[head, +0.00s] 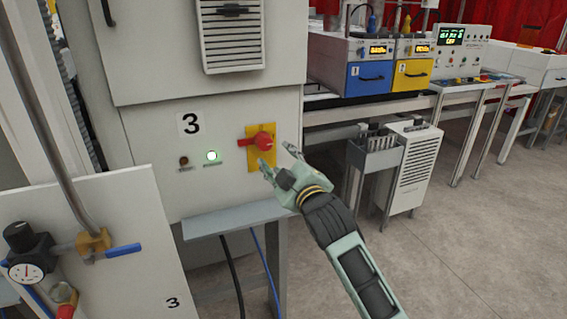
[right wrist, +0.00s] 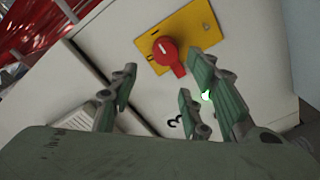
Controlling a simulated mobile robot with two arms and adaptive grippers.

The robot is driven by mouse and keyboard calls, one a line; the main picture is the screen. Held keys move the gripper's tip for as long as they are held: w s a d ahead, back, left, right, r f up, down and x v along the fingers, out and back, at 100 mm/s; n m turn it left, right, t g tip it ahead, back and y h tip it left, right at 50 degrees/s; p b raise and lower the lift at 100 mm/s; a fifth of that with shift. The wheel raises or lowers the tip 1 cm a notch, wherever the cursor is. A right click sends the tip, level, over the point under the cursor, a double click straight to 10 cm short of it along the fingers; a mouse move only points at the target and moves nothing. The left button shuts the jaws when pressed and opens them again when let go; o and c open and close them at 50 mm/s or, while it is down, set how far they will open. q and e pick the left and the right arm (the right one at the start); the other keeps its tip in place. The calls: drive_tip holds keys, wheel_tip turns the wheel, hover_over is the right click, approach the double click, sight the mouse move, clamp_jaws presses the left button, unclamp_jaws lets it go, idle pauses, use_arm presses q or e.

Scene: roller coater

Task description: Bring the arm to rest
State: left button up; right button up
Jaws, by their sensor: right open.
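My right arm comes in from the lower right of the head view. Its gripper (head: 277,161) is open and empty, just in front of and right of a red rotary switch (head: 262,141) on a yellow plate (head: 252,163). The switch is on the front of a pale cabinet marked 3. In the right wrist view the open fingers (right wrist: 160,100) point toward the cabinet, and the red switch (right wrist: 165,52) shows beyond them, apart from the fingers. My left gripper is not in view.
A green lamp (head: 212,156) is lit beside a dark one (head: 183,161). A grey shelf (head: 235,219) juts out below. A gauge and blue-handled valve (head: 123,249) stand at lower left. A grey stand (head: 376,157) is at right. Floor at lower right is clear.

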drive_tip(key=shift+v, duration=0.8)
drive_tip(key=s+d+f+m+g+h, duration=0.1)
drive_tip(key=d+f+m+g, duration=0.1)
drive_tip(key=f, duration=1.1)
drive_tip(key=d+f+m+g+h, duration=0.1)
drive_tip(key=d+f+m+g, duration=0.15)
drive_tip(key=f, duration=1.05)
drive_tip(key=s+d+f+m+g+h, duration=0.1)
drive_tip(key=s+d+f, duration=0.1)
drive_tip(key=s+f, duration=0.35)
drive_tip(key=s+d+f+g, duration=0.1)
drive_tip(key=s+f, duration=0.1)
drive_tip(key=f, duration=0.7)
drive_tip(key=s+d+f+m+g+h, duration=0.15)
drive_tip(key=s+f, duration=0.25)
drive_tip(key=f, duration=0.4)
drive_tip(key=s+d+f+m+g, duration=0.1)
drive_tip(key=s+d+f+g, duration=0.15)
drive_tip(key=s+f, duration=0.85)
drive_tip(key=s+d+f+m+g, duration=0.15)
drive_tip(key=s+d+f, duration=0.25)
drive_tip(key=s+f, duration=0.75)
drive_tip(key=s+d+f+m+g, duration=0.1)
drive_tip(key=s+d+f+g, duration=0.1)
drive_tip(key=s, duration=1.1)
drive_tip(key=s+d+f+m+g+h, duration=0.1)
drive_tip(key=s+d+f+g, duration=0.1)
drive_tip(key=s, duration=1.2)
